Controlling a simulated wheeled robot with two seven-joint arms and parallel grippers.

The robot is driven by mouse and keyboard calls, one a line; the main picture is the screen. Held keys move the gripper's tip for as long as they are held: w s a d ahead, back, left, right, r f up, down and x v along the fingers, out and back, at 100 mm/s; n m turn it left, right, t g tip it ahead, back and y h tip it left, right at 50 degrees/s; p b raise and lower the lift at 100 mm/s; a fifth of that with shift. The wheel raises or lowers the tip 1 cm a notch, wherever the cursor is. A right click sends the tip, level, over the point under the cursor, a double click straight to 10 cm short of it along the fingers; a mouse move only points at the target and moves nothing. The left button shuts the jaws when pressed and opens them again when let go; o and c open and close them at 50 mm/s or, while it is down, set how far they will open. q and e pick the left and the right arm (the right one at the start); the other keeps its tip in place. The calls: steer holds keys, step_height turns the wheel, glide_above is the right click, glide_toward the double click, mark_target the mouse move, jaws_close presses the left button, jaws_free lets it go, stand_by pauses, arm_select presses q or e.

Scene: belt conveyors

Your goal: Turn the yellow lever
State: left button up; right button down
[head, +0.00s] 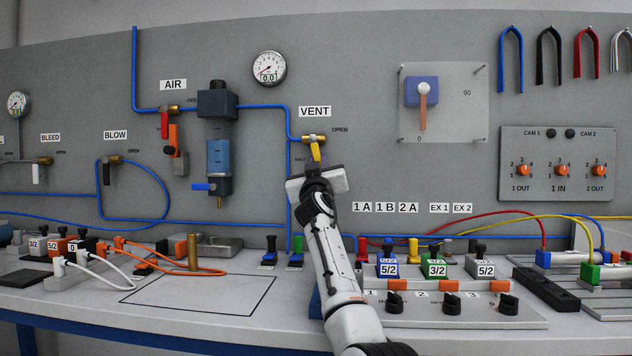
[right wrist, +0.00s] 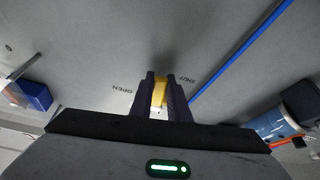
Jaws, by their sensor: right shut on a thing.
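The yellow lever (head: 316,152) hangs from a brass valve under the VENT label (head: 314,111) on the grey panel. It points down and slightly to the right in the head view, between the OPEN and SHUT markings. My right gripper (head: 318,168) reaches up to the panel and is shut on the lever's lower part. In the right wrist view the lever (right wrist: 159,92) shows as a yellow strip between the two dark fingers (right wrist: 161,98). The fingers hide part of it. My left gripper is not in view.
A blue pipe (head: 288,180) runs down just left of the lever. The AIR valve's red lever (head: 165,124) and a blue filter unit (head: 218,155) are further left. A plate with a blue knob block (head: 421,90) is to the right. Switches and connectors crowd the bench below.

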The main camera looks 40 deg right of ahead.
steer(key=shift+w+a+f+m+g+h, duration=0.15)
steer(key=shift+a+m+h, duration=0.1)
steer(key=shift+m, duration=0.2)
steer(key=shift+w+a+f+m+g+h, duration=0.15)
steer(key=shift+m+h, duration=0.1)
steer(key=shift+m, duration=0.2)
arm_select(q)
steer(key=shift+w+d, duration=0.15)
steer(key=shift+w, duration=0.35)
arm_select(e)
steer(key=shift+w+a+r+m+g+h, duration=0.1)
steer(key=shift+m+g+h, duration=0.1)
steer(key=shift+m, duration=0.3)
steer(key=shift+w+a+r+m+g+h, duration=0.1)
steer(key=shift+m+g+h, duration=0.1)
steer(key=shift+m, duration=0.3)
steer(key=c, duration=1.7)
jaws_free()
steer(key=shift+w, duration=0.1)
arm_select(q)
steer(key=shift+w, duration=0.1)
